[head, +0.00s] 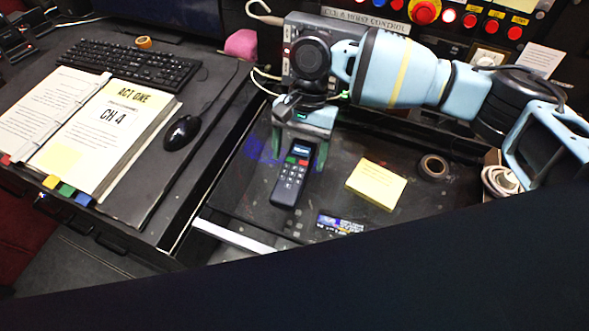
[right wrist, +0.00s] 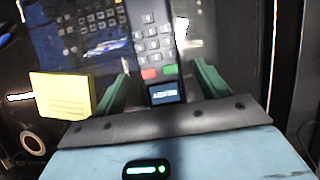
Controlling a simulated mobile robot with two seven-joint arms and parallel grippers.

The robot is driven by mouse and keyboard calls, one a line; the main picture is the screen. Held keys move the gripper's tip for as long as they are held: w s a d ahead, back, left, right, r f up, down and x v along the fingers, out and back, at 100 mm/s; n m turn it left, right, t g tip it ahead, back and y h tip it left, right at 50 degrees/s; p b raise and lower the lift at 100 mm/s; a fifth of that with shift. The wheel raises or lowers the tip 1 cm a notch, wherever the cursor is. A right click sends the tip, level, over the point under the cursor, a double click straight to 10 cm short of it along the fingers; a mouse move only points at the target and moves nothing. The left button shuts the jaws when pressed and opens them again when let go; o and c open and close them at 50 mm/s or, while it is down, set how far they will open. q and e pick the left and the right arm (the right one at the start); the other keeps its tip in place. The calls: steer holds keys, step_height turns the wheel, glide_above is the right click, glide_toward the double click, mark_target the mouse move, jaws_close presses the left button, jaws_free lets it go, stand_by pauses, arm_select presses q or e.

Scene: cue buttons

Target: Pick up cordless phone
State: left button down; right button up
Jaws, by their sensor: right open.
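The cordless phone (head: 293,173) is black with a lit screen and red and green keys. It lies in the dark recessed tray (head: 240,190) below the control panel. My right gripper (head: 303,150) is over the phone's screen end, with a finger on each side. The right wrist view shows the phone (right wrist: 155,45) between the two green fingers (right wrist: 160,85), with gaps on both sides. The right gripper is open and does not hold the phone. My left gripper is not in view.
A yellow note pad (head: 376,184), a tape roll (head: 433,167) and a dark card (head: 340,224) lie right of the phone. A mouse (head: 182,132), keyboard (head: 130,64) and open binder (head: 100,125) are on the left desk. The button panel (head: 470,20) stands behind.

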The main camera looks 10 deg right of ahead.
steer(key=shift+s+a+f, duration=0.15)
steer(key=shift+s+f, duration=0.05)
steer(key=shift+f, duration=0.35)
steer(key=c, duration=1.2)
steer(key=shift+r, duration=0.15)
